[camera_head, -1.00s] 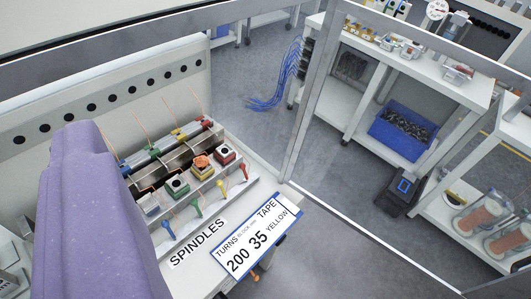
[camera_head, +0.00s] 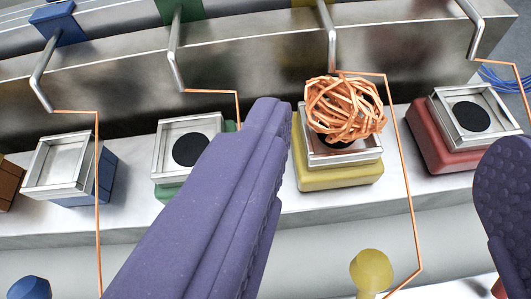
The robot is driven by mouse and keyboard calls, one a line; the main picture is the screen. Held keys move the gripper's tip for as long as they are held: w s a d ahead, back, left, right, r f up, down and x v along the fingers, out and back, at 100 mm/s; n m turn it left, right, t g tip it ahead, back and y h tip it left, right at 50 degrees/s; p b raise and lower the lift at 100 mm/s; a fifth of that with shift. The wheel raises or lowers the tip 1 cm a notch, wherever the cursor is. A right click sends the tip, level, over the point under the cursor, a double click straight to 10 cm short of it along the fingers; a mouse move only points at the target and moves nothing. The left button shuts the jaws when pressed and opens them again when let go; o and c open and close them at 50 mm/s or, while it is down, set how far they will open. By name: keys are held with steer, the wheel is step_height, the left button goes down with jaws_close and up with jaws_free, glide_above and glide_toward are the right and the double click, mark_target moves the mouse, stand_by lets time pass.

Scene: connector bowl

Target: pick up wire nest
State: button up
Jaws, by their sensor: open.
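The wire nest (camera_head: 345,106) is a tangled ball of orange copper wire. It sits on top of the yellow-based square holder (camera_head: 340,172), right of centre. My gripper (camera_head: 385,150) shows as two purple padded fingers, one large in the middle and one at the right edge. The fingers are wide apart with nothing held between them. The wire nest lies between them in the picture, nearer the left finger's tip, and I see no clear contact.
A green-based holder (camera_head: 190,150) is partly behind the left finger. A blue-based holder (camera_head: 75,170) stands left and a red-based holder (camera_head: 465,125) right. Bent metal guides with thin copper wires (camera_head: 405,190) hang close by. A yellow knob (camera_head: 371,270) is in front.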

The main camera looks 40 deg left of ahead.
mark_target(349, 95)
steer(key=shift+y, duration=0.3)
steer(key=b+x, duration=0.1)
steer(key=x, duration=0.1)
steer(key=b+x, duration=0.1)
steer(key=x, duration=0.1)
steer(key=a+b+x, duration=0.1)
steer(key=x, duration=0.2)
steer(key=shift+s+f, duration=0.3)
steer(key=shift+f, duration=0.05)
steer(key=shift+w+f, duration=0.1)
steer(key=shift+w, duration=0.45)
steer(key=c, duration=1)
